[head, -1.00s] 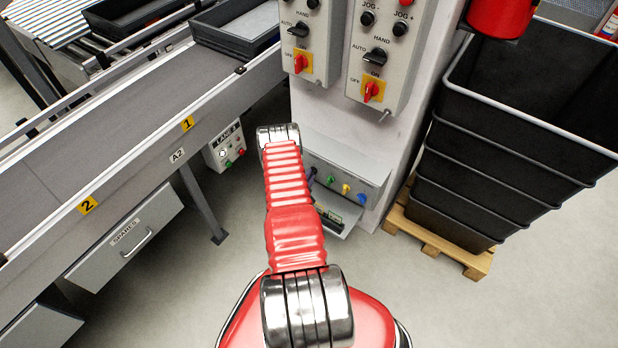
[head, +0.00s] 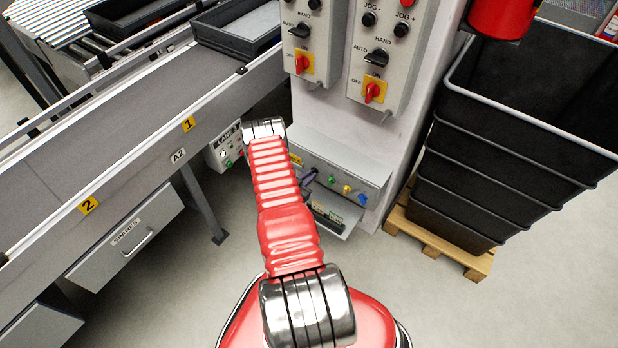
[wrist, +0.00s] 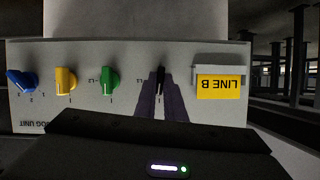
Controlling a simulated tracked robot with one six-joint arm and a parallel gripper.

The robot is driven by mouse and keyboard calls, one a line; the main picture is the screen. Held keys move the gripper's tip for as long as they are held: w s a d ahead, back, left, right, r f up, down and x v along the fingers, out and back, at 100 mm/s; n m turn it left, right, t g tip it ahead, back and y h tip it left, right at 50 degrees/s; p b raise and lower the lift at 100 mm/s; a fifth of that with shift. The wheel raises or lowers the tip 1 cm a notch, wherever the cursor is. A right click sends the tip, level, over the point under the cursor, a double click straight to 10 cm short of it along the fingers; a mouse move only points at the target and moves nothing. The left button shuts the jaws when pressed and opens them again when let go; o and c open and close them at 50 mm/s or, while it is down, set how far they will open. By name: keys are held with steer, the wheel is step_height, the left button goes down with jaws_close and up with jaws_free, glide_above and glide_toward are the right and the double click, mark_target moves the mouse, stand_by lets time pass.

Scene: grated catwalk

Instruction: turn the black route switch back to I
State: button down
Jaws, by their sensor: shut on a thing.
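The black route switch (wrist: 161,76) is on a pale panel (wrist: 205,50) in the wrist view, which shows it upside down. Its handle stands about upright in the picture, with a small mark below it. My gripper (wrist: 161,98) is shut on it, one dark purple finger on each side.
A yellow LINE B label (wrist: 218,87) is right of the switch. In the head view, a conveyor (head: 100,140) runs along the left and stacked black crates (head: 480,190) stand on a pallet at right. Control boxes (head: 385,50) hang above the panel.

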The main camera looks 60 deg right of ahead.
steer(key=shift+d+n+g, duration=0.1)
steer(key=shift+n+g, duration=0.3)
steer(key=shift+w+r, duration=0.1)
steer(key=c, duration=1.8)
jaws_free()
steer(key=shift+c, duration=0.2)
steer(key=v, duration=1.3)
steer(key=shift+a+r, duration=0.15)
steer(key=shift+a, duration=0.2)
